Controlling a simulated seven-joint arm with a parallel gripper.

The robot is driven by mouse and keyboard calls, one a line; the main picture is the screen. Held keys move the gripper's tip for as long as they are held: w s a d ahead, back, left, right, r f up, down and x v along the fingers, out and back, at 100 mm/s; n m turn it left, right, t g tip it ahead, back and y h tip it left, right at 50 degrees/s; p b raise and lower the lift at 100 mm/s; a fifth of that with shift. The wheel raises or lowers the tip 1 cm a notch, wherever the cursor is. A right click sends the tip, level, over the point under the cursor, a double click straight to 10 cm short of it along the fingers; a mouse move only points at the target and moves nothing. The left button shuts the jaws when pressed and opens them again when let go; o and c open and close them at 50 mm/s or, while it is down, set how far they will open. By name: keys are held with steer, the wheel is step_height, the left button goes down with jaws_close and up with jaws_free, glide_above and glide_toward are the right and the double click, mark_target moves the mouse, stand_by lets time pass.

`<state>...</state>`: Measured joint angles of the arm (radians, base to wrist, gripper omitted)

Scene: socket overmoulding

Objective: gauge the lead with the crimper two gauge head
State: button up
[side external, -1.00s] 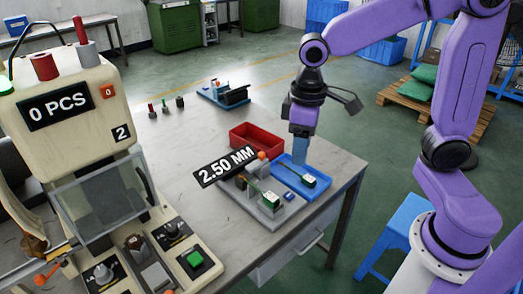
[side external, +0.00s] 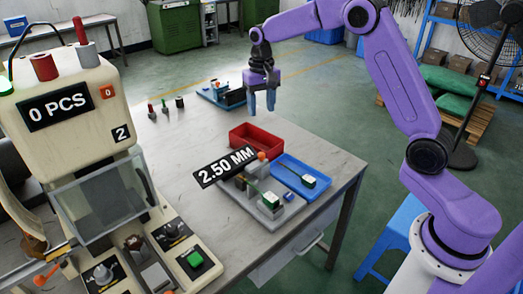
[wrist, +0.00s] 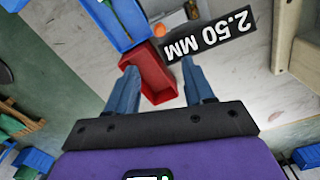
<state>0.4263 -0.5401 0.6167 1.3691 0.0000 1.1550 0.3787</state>
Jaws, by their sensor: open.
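The crimping machine (side external: 75,100) marked 2 stands at the left, its display reading 0 PCS. A similar block (side external: 309,181) lies in the blue tray (side external: 285,178). The sign also shows in the wrist view (wrist: 208,35).
The empty red bin (side external: 257,139) stands beside the blue tray; it also shows between my fingers in the wrist view (wrist: 150,78). A blue fixture (side external: 215,92) and several small coloured posts (side external: 165,106) sit toward the table's back. The table's middle left is clear.

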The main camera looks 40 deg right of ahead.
mark_target(261, 153)
step_height(261, 153, down, 16)
steer(key=shift+f, duration=0.2)
stand_by(0.4)
